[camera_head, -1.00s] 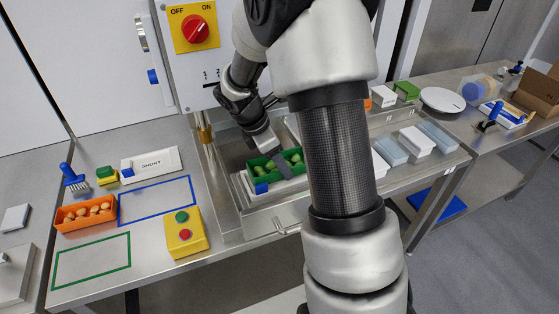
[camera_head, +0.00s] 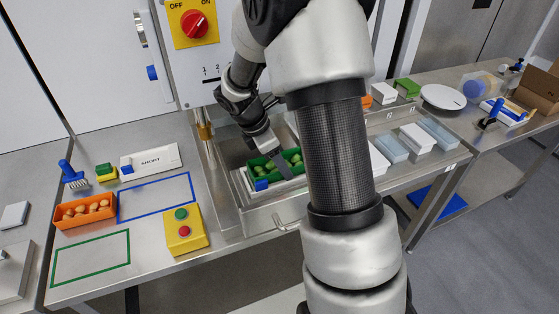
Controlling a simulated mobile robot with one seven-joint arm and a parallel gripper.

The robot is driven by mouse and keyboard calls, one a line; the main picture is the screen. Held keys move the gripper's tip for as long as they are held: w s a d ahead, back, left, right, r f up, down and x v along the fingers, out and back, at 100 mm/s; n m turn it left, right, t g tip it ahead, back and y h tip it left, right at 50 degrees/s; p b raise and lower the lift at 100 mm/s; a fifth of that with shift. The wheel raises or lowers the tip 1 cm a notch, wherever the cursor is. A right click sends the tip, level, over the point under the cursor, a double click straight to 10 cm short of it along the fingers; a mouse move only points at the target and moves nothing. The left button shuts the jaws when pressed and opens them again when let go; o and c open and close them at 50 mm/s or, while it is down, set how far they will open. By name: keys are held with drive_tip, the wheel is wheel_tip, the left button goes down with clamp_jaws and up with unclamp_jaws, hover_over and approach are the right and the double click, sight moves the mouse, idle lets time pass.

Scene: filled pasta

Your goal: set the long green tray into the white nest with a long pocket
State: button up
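The long green tray (camera_head: 259,183) holds several green filled pasta pieces and sits at or in the white nest (camera_head: 245,181) in the steel bay, left of my arm. My gripper (camera_head: 281,163) is over the tray, with a dark finger reaching down across its middle. The far finger is hidden, so I cannot tell whether it grips the tray. The white nest shows only as a pale rim at the tray's left and front. I cannot tell whether the tray is fully seated in the pocket.
An orange tray (camera_head: 68,221) of pasta, a white block marked SHORT (camera_head: 160,160) and a yellow button box (camera_head: 184,240) stand on the left table. A panel with a red switch (camera_head: 195,25) rises behind the bay. White and blue-grey blocks (camera_head: 390,149) lie right of my arm.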

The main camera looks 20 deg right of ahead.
drive_tip(key=shift+s+f, duration=0.1)
drive_tip(key=shift+f, duration=0.3)
drive_tip(key=o, duration=1.1)
drive_tip(key=shift+o, duration=0.9)
drive_tip(key=shift+s+f, duration=0.1)
drive_tip(key=shift+f, duration=0.05)
drive_tip(key=p+v, duration=0.1)
drive_tip(key=v, duration=1.7)
drive_tip(key=shift+w+r, duration=0.25)
drive_tip(key=shift+w, duration=0.1)
